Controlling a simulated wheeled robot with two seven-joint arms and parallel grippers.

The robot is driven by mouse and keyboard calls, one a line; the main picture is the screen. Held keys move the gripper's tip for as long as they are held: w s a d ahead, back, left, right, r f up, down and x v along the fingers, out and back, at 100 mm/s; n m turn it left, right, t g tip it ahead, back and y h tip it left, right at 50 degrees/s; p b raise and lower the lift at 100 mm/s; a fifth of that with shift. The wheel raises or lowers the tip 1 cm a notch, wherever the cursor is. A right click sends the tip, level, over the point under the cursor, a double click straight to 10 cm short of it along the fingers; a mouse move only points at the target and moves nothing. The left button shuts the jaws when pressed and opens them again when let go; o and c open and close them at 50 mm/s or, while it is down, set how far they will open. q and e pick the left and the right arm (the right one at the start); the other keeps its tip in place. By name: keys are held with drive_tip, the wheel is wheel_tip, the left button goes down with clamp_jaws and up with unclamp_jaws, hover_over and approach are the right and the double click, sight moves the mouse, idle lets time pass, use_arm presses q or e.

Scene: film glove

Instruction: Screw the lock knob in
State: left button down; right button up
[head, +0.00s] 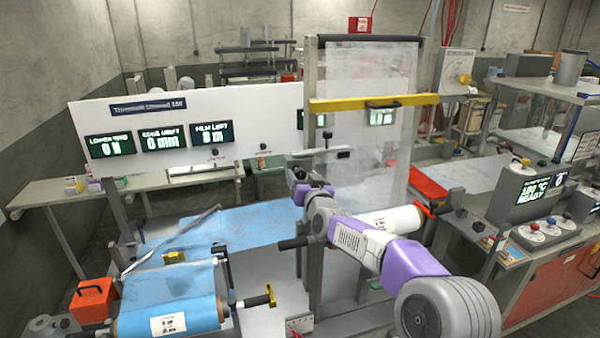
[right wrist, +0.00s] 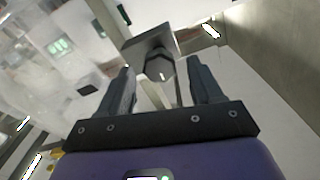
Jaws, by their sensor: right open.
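In the right wrist view, a dark faceted knob (right wrist: 159,65), which looks like the lock knob, sits on the face of a square grey metal block (right wrist: 136,47). My right gripper (right wrist: 157,82) is open, its two dark fingers pointing toward the knob. The knob appears between the fingertips, with a visible gap on each side; how deep it lies between them I cannot tell. In the head view my right gripper (head: 296,172) is small and partly hidden by its purple wrist, close to a grey horizontal bar (head: 320,153). My left gripper is not in view.
A tall frame with a clear film sheet (head: 375,150) and a yellow crossbar (head: 372,103) stands just behind my right arm. A white display panel (head: 190,125) is behind to the left. A blue film roll (head: 168,312) and orange box (head: 94,300) are at lower left.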

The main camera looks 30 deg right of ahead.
drive_tip(key=shift+x, duration=1.3)
drive_tip(key=shift+c, duration=0.5)
drive_tip(key=c, duration=0.9)
